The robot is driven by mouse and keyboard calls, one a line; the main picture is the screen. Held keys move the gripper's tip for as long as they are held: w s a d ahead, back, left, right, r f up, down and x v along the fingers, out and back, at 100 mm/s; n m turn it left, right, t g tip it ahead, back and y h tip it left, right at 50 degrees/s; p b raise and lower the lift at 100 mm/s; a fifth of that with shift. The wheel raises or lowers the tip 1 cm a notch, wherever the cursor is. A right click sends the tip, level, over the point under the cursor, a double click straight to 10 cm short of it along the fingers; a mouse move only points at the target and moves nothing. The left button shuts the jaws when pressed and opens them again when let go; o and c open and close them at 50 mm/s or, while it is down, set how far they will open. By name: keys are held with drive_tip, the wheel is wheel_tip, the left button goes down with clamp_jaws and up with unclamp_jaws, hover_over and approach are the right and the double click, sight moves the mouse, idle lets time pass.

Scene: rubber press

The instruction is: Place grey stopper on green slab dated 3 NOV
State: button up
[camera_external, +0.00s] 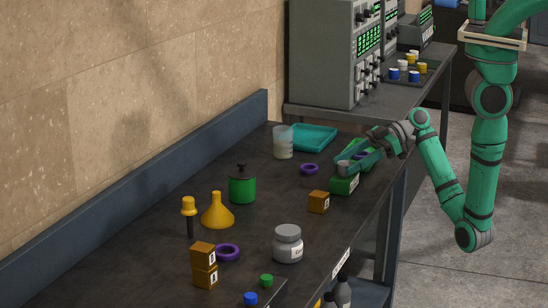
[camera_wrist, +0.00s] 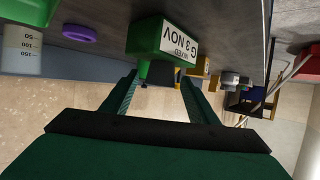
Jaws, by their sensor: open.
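A green slab (camera_external: 342,187) with a white label lies near the right edge of the bench. In the wrist view, which is upside down, the slab (camera_wrist: 146,36) shows a label reading 3 NOV. A small grey stopper (camera_external: 344,166) appears at the top of the slab's near end, by my fingertips; it seems to rest there, but exact contact is unclear. My gripper (camera_external: 353,160) is low over the slab, fingers pointing toward the stopper. In the wrist view its two fingers (camera_wrist: 158,80) are spread apart, with nothing seen held.
A purple ring (camera_external: 309,169), an orange block (camera_external: 318,202), a beaker (camera_external: 283,142) and a teal tray (camera_external: 312,137) surround the slab. A green canister (camera_external: 242,186), yellow funnel (camera_external: 217,212) and grey jar (camera_external: 288,244) stand nearer. Instruments (camera_external: 330,55) stand behind. Bare bench lies mid-left.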

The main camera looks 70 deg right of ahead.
sight(350, 162)
drive_tip(key=shift+v, duration=2.95)
